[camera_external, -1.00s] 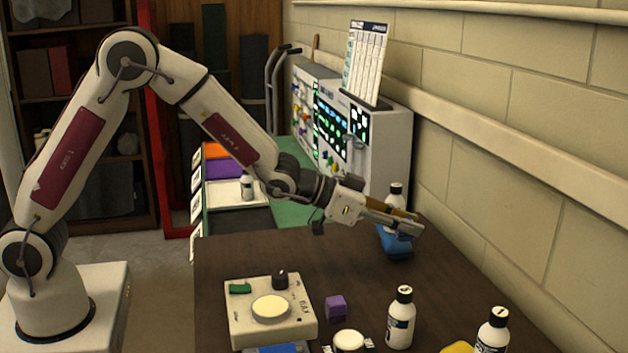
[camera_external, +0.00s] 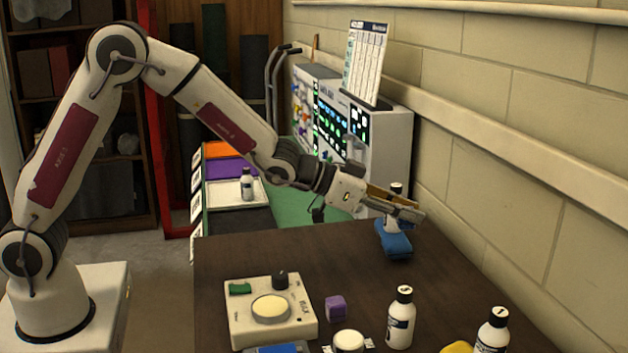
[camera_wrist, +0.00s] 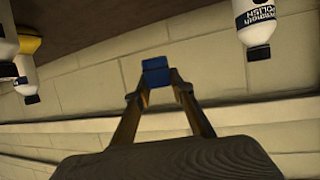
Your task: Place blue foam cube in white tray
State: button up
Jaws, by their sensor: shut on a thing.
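My gripper (camera_external: 418,216) is at the right side of the dark table, close to the wall. In the wrist view, my gripper (camera_wrist: 166,76) has its fingertips closed on the blue foam cube (camera_wrist: 156,70). In the external view, I cannot clearly tell the held cube from the blue shape under the fingers.
A blue item (camera_external: 396,246) rests on the table below my gripper, with a bottle (camera_external: 396,190) close by. A control box (camera_external: 240,318), a purple cube (camera_external: 336,308) and bottles (camera_external: 401,320) stand nearer the front. A purple tray (camera_external: 230,168) adjoins the white one.

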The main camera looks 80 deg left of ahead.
notch_tip(320, 180, up, 8)
jog(key=shift+r, duration=0.2)
jog(key=s+a+n+y, duration=0.2)
jog(key=a+n+y, duration=0.1)
jog(key=a, duration=1.8)
jog(key=s+a+n+y, duration=0.3)
jog(key=a+y, duration=0.1)
jog(key=a, duration=1.8)
jog(key=s+a+n+g+y, duration=0.2)
jog(key=s+a+n+y, duration=0.1)
jog(key=s+a, duration=1.15)
jog(key=s+a+n+g+y, duration=0.2)
jog(key=s+a, duration=1)
jog(key=a, duration=0.5)
notch_tip(320, 180, down, 20)
jog(key=shift+w+a+f, duration=0.15)
jog(key=shift+a+f, duration=0.05)
jog(key=shift+f, duration=0.1)
jog(key=shift+f, duration=3.05)
